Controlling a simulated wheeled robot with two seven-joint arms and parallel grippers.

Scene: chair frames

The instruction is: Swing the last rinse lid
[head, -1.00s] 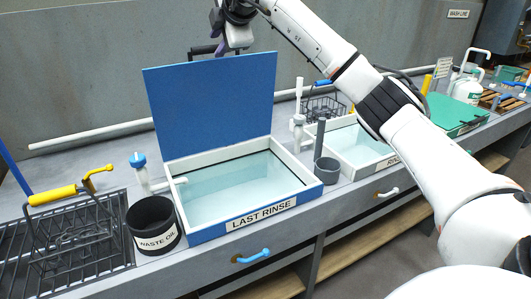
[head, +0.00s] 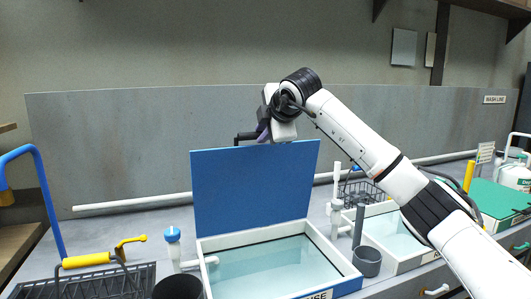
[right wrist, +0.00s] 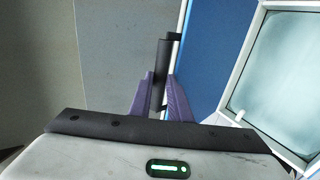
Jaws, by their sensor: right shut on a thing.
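The last rinse lid (head: 255,188) is a blue panel standing upright, wide open, at the back of the white-rimmed last rinse basin (head: 345,283). The basin holds clear water, and only the end of its label shows. My right gripper (head: 264,137) is at the top edge of the lid. In the right wrist view its purple fingers (right wrist: 163,98) are shut on the black lid handle (right wrist: 164,62), with the blue lid (right wrist: 200,60) just to the right. The handle also shows in the head view (head: 245,137). My left gripper is not in view.
A second rinse basin (head: 398,238) stands to the right, under my right arm. A grey cup (head: 367,262), a blue-capped tap (head: 173,243) and a black waste oil pot (head: 178,288) stand near the last rinse basin. A yellow-handled basket (head: 88,260) sits at the left. The grey wall is behind the lid.

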